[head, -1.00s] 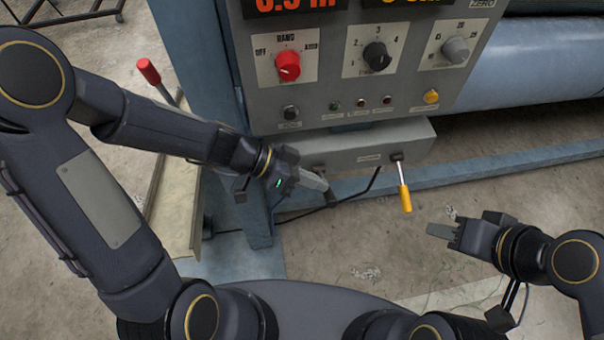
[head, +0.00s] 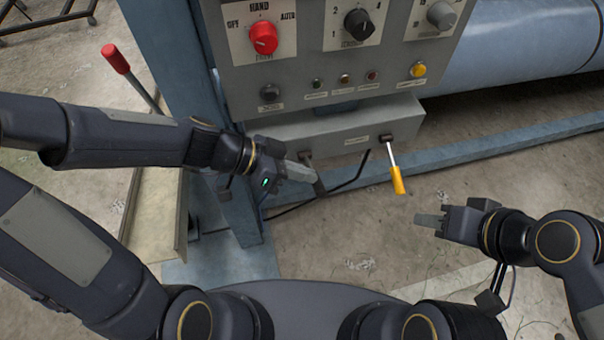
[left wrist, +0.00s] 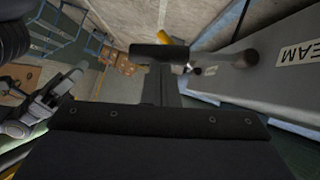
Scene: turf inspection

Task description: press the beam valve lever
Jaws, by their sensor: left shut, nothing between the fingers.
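The beam valve lever (head: 320,187) is the left lever on the grey box (head: 345,133) under the control panel. Its dark handle hangs down and is partly hidden by my left gripper (head: 311,174). That gripper is shut and empty, with its fingertips at the handle. In the left wrist view, the lever's dark handle (left wrist: 158,53) lies across the end of the fingers (left wrist: 160,85); contact is not clear.
A second lever with a yellow handle (head: 397,180) hangs from the right of the box. The panel above has a red knob (head: 263,38) and several buttons. A red-tipped lever (head: 116,59) stands at left. The blue frame foot (head: 480,147) runs along the floor.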

